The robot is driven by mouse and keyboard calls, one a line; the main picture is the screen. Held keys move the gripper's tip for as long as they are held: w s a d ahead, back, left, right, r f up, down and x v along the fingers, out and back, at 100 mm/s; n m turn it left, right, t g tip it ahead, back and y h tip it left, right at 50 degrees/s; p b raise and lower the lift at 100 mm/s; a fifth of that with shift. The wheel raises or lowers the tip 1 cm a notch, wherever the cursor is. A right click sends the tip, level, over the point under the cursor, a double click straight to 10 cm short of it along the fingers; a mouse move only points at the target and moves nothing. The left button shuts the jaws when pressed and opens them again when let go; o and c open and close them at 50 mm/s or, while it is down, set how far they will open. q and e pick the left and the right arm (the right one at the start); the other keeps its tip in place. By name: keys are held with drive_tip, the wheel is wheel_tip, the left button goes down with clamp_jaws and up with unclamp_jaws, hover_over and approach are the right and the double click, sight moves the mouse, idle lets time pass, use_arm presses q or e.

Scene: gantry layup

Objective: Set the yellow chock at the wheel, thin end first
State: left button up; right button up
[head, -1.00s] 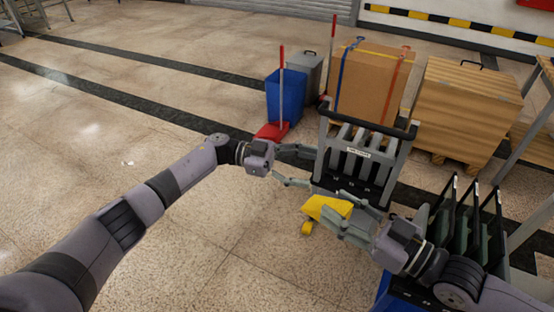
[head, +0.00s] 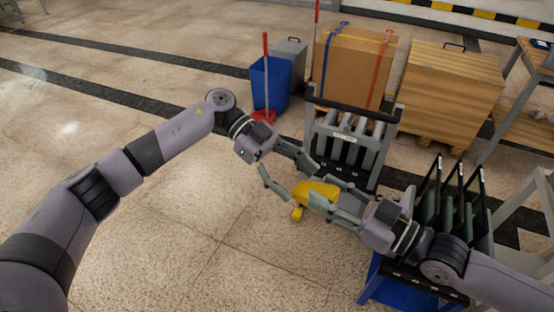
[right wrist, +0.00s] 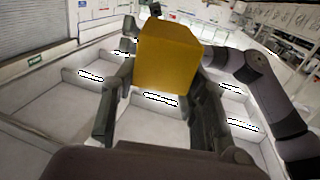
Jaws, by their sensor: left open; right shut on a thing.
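The yellow chock (head: 317,190) is held above the floor by my right gripper (head: 322,192), shut on it from the right. A smaller yellow piece (head: 297,213) shows just below it; I cannot tell if it is joined to the chock. In the right wrist view the chock (right wrist: 167,58) is a large yellow block between the fingers. My left gripper (head: 300,184) is open, with its fingers to the left of the chock and pointing at it; I cannot tell if they touch. The grey slotted cart (head: 345,143) stands just behind. No wheel shows clearly.
A blue bin (head: 271,85), a strapped carton (head: 352,68) and a wooden crate (head: 447,95) stand at the back. A rack with dark panels (head: 445,212) over a blue base stands under my right arm. The floor (head: 170,230) at left and front is clear.

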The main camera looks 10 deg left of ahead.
sight(306, 188)
use_arm(q)
drive_tip(key=shift+x, duration=1.5)
drive_tip(key=c, duration=1.3)
use_arm(e)
drive_tip(key=o, duration=1.3)
